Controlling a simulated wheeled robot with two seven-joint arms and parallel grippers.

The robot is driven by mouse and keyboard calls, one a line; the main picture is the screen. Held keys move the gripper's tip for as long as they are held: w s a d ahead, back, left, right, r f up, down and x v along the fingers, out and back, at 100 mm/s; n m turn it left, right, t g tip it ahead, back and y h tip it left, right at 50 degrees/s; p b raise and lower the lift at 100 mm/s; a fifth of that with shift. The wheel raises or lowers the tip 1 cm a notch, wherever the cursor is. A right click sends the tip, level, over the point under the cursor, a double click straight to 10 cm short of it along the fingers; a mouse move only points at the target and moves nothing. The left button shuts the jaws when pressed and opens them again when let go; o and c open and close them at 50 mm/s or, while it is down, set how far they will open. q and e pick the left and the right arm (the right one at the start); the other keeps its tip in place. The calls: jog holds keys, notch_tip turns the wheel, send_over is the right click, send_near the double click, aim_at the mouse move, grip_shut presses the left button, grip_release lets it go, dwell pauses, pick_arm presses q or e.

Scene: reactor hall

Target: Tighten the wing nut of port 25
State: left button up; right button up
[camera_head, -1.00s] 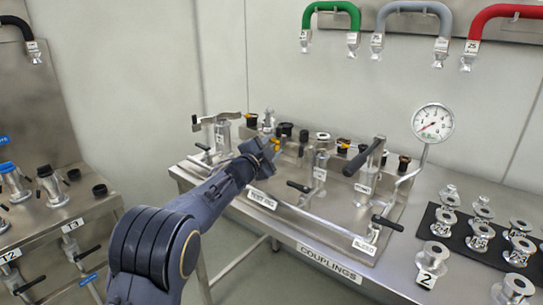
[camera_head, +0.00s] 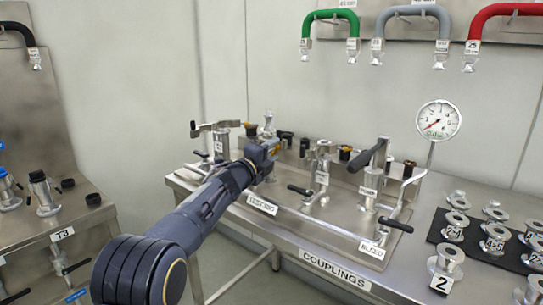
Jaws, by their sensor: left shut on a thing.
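My left gripper (camera_head: 266,156) reaches in from the left over the steel test rig on the bench (camera_head: 232,195). It is at the row of ports behind the front clamps. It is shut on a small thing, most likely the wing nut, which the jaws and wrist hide. I cannot read a port number 25 on the rig. A red hose (camera_head: 497,13) tagged 25 hangs at the top right, away from the gripper. My right gripper is not in view.
Upright clamps with black handles (camera_head: 368,158) stand close right of the gripper. A pressure gauge (camera_head: 438,120) rises at the right. Loose couplings (camera_head: 446,264) stand at the right front. Another bench (camera_head: 60,233) is at the left. Green (camera_head: 330,14) and grey hoses (camera_head: 410,10) hang above.

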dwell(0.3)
pick_arm(q)
jog(key=o, duration=1)
jog(key=b+v, duration=0.2)
jog(key=v, duration=0.6)
jog(key=shift+w+d, duration=0.1)
